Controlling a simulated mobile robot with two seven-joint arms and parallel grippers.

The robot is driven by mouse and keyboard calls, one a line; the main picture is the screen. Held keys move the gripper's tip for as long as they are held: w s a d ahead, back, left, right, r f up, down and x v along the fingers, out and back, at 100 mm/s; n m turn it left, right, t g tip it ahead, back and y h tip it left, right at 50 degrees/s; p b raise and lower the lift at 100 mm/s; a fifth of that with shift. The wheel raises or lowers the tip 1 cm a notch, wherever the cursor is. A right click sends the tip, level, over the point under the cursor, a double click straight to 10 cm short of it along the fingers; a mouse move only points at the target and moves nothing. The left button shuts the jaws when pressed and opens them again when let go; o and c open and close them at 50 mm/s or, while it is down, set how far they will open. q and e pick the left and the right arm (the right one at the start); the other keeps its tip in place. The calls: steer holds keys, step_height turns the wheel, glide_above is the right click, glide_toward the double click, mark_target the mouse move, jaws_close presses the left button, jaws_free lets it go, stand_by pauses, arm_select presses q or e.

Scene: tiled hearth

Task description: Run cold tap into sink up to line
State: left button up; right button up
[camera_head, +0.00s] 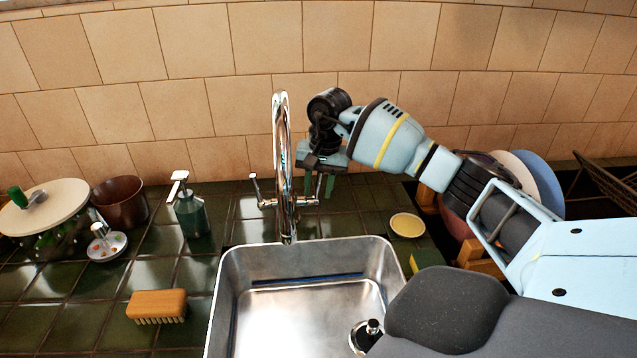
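The chrome tap (283,150) arches over the back of the steel sink (231,270). It has a left lever (256,188) and a right lever (319,190); no hot or cold marking is readable. My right gripper (320,189) points down behind and right of the spout. Its two teal fingers are apart, seemingly one on each side of the right lever; contact cannot be told. A blue line (320,279) runs along the sink's back wall. No stream from the spout shows. A plug or drain fitting (366,334) is on the sink floor, partly behind my arm. My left gripper is out of view.
A green soap dispenser (192,212), wooden brush (157,305), small white dish (107,246) and brown pot (120,203) stand left of the sink. A yellow round dish (407,225) and sponge (426,260) lie right. Plates (540,180) stand beyond my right arm.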

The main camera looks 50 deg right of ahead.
jaws_close()
stand_by(0.3)
